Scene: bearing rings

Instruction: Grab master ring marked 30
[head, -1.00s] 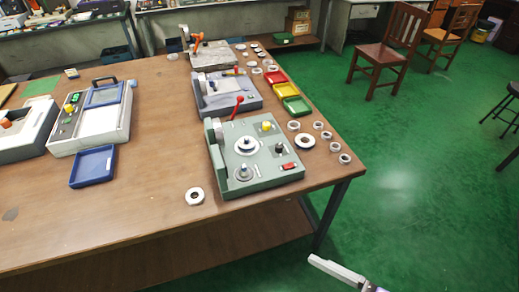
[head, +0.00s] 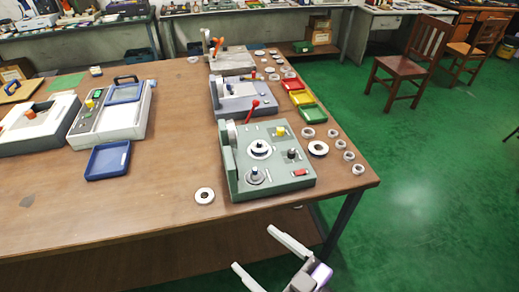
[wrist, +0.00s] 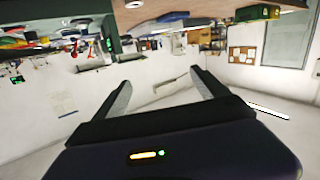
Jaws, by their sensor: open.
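Several metal rings lie on the wooden table; no markings are legible, so I cannot tell which is marked 30. One pale ring (head: 204,196) lies alone near the front edge, left of the green gauge fixture (head: 280,187). A wider ring with a dark centre (head: 318,149) lies right of the fixture, among smaller rings (head: 308,132), (head: 358,169). My gripper (head: 253,247) is open and empty, low in front of the table edge and apart from all rings. Its two fingers also show in the wrist view (wrist: 160,78), with nothing between them.
Grey-blue (head: 237,110) and stone-topped (head: 231,66) fixtures stand behind the green one. Red, yellow and green trays (head: 313,115) line the right edge. A blue tray (head: 108,160) and a white device (head: 128,122) stand left. The front-left tabletop is mostly clear.

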